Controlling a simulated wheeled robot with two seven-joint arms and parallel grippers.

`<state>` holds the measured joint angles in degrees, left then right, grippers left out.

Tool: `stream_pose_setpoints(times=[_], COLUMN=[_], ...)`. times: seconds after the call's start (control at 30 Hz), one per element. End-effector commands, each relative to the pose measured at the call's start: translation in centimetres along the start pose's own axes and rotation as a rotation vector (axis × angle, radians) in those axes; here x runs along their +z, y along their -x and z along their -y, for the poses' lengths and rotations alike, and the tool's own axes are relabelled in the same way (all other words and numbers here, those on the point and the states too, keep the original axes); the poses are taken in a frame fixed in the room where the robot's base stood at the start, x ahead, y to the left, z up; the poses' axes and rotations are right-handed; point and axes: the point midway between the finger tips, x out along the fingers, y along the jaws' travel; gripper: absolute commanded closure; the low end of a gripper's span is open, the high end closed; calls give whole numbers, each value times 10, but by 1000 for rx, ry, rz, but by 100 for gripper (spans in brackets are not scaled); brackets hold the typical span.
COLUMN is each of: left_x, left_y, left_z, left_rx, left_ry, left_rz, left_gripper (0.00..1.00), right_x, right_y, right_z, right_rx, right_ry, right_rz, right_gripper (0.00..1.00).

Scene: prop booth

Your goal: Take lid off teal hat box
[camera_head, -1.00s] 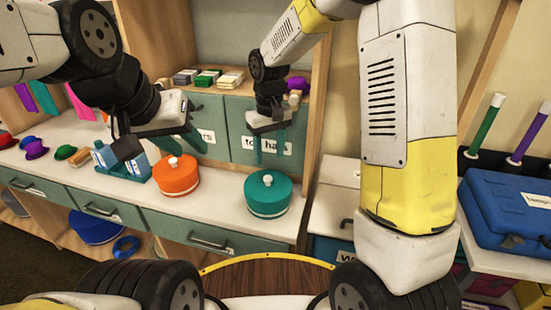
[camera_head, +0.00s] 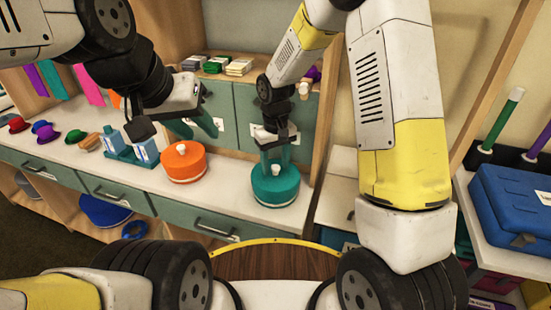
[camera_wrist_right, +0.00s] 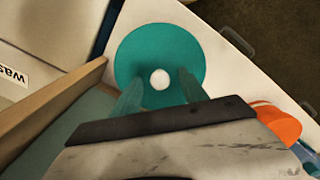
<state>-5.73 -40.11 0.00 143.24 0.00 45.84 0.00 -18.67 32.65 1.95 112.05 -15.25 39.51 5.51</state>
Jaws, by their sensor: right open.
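The teal hat box (camera_head: 275,192) stands on the white counter with its round lid (camera_wrist_right: 150,50) on. The lid's white knob (camera_wrist_right: 160,79) shows in the right wrist view. My right gripper (camera_head: 276,168) is open above the lid. In the right wrist view, its two teal fingers (camera_wrist_right: 158,82) lie on either side of the knob, with a gap to each. My left gripper (camera_head: 198,130) is open and empty, above and behind the orange hat box.
The orange hat box (camera_head: 184,164) with a white knob stands left of the teal one. A teal holder (camera_head: 128,152) with white-and-blue items and small coloured hats (camera_head: 75,136) are further left.

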Motion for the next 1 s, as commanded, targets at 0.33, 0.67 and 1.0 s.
stream_pose_setpoints(times=[0.33, 0.67, 1.0], left_x=[0, 0, 0], left_y=[0, 0, 0], left_z=[0, 0, 0], left_rx=[0, 0, 0], left_ry=[0, 0, 0], left_rz=[0, 0, 0], left_gripper=[64, 64, 64], right_x=[0, 0, 4], right_y=[0, 3, 38], right_z=[0, 0, 4], right_rx=[0, 0, 0], right_ry=[0, 0, 3], right_rz=[0, 0, 0], right_gripper=[100, 100, 100])
